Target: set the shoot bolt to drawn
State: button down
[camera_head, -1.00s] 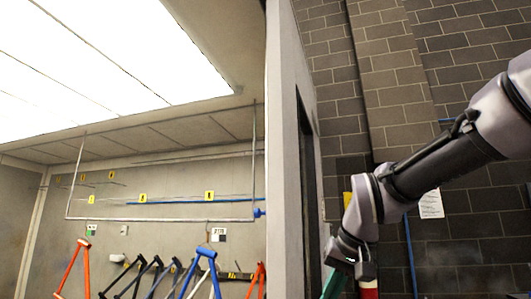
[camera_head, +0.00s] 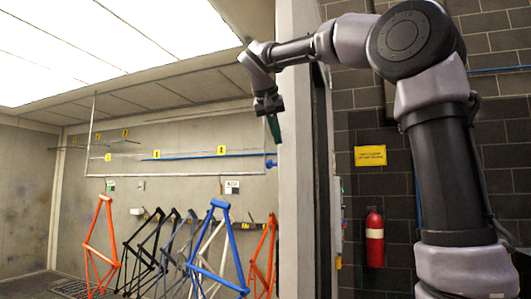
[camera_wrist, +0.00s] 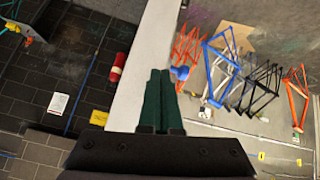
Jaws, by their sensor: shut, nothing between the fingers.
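My gripper (camera_head: 274,136) is raised at the right edge of the booth opening, its dark green fingers pointing down. In the wrist view the fingers (camera_wrist: 157,92) lie side by side, shut and empty. A blue knob (camera_head: 271,163) shows just below the fingertips in the head view, beside the pale post. In the wrist view the blue knob (camera_wrist: 181,73) appears right of the fingertips; I cannot tell the gap in depth. I cannot tell surely which part is the shoot bolt.
The pale booth post (camera_head: 296,200) stands close to my gripper. Several bicycle frames, including a blue one (camera_head: 212,255), stand inside the booth. A red extinguisher (camera_head: 375,240) and yellow sign (camera_head: 370,156) are on the dark brick wall.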

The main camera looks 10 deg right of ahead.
jog(key=w+a+r+m+t+h, duration=0.1)
jog(key=w+a+r+m+h, duration=0.1)
jog(key=a+r, duration=0.4)
jog(key=shift+w+a+r, duration=0.25)
jog(key=shift+w+a, duration=0.35)
jog(key=shift+w, duration=0.1)
jog(key=s+f+x, duration=0.1)
jog(key=x, duration=1.2)
jog(key=shift+s+a+f, duration=0.2)
jog(key=shift+a+f, duration=0.1)
jog(key=shift+f, duration=0.1)
jog(key=shift+f, duration=2.65)
